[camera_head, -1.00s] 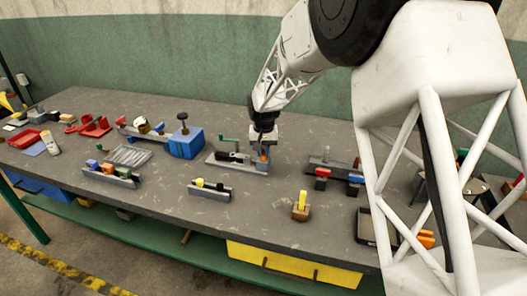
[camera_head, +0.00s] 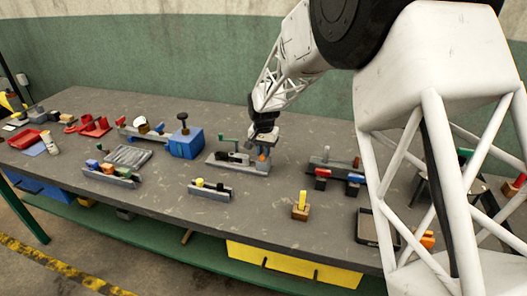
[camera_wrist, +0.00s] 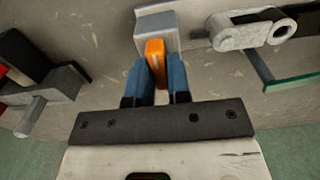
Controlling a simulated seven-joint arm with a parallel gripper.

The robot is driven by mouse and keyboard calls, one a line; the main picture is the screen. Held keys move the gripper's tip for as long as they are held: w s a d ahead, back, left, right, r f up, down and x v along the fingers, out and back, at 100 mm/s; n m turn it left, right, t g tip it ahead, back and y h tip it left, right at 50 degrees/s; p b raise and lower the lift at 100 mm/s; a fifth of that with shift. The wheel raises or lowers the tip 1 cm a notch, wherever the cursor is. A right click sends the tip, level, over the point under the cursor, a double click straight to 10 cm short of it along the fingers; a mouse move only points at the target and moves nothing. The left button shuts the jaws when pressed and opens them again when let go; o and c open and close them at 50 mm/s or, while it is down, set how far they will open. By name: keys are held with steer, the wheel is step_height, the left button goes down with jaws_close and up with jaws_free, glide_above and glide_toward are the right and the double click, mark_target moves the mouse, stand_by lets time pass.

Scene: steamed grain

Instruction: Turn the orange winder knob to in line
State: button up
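The orange winder knob (camera_wrist: 155,50) is upright in the wrist view, in front of a grey block (camera_wrist: 157,24). My gripper (camera_wrist: 156,66) has its two blue fingers on either side of the knob and appears closed on it; the fingers hide its lower sides. In the head view my gripper (camera_head: 263,147) is low over the right end of a grey fixture (camera_head: 222,165), and only a bit of the orange knob (camera_head: 263,157) shows below it.
The fixture also carries a green-handled crank (camera_head: 226,143) and dark parts. A blue box (camera_head: 186,143) stands to its left. A fixture with red and blue blocks (camera_head: 336,173) stands to its right.

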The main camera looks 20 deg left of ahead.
mark_target(263, 152)
steer(key=o, duration=0.4)
steer(key=shift+o, duration=0.2)
steer(key=shift+r, duration=3.9)
